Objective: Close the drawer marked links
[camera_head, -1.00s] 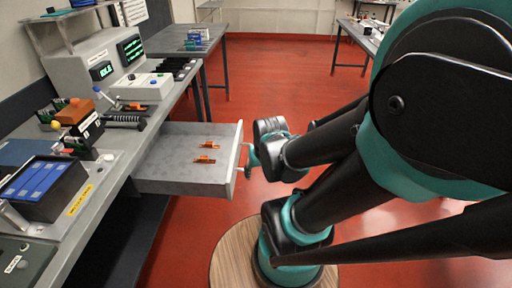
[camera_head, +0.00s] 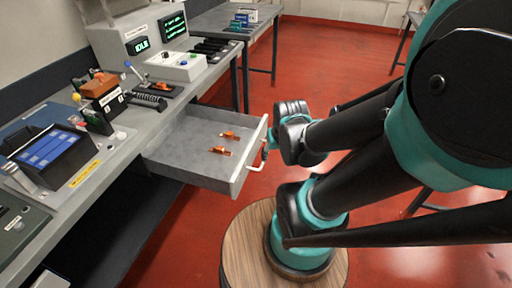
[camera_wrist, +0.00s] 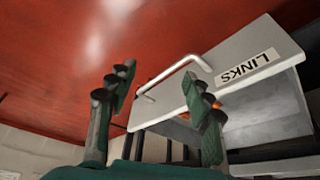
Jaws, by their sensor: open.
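The links drawer (camera_head: 195,172) stands pulled out from under the bench, with orange-copper pieces (camera_head: 222,151) lying inside. In the wrist view its light front (camera_wrist: 226,62) carries the label LINKS (camera_wrist: 246,66) and a pale bar handle (camera_wrist: 176,72). The handle also shows in the head view (camera_head: 259,163). My gripper (camera_wrist: 158,108) is open, with its two green fingers apart and the handle showing beyond and between them. In the head view my gripper (camera_head: 267,145) is just outside the drawer front. I cannot tell whether a finger touches the front or handle.
The bench (camera_head: 112,160) bears a blue-celled box (camera_head: 48,150), a console reading IDLE (camera_head: 135,45) and a white button box (camera_head: 180,65). A round wooden top (camera_head: 240,250) is below my arm. Red floor lies open to the right.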

